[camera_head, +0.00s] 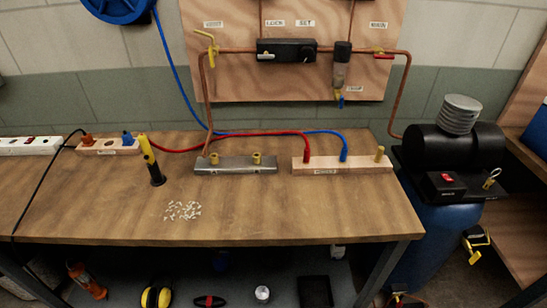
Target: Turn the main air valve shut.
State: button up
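Two valves sit on the copper pipe on the plywood wall board (230,80). The right one has a red lever (383,57) lying level, along the pipe, under a small label (378,25). The labels are too small to read surely, so I cannot tell by name which is the main air valve. The right pipe runs down to a black compressor (455,147). My gripper is not in view.
A wooden bench (290,215) stands below the board, bearing a metal manifold (235,163), a wooden hose block (342,165), a yellow-black tool (151,160) and scattered small fasteners (182,210). A blue hose reel (118,8) hangs upper left. The bench's front middle is clear.

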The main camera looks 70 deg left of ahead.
aim_at(381, 56)
jog(key=u, duration=2.25)
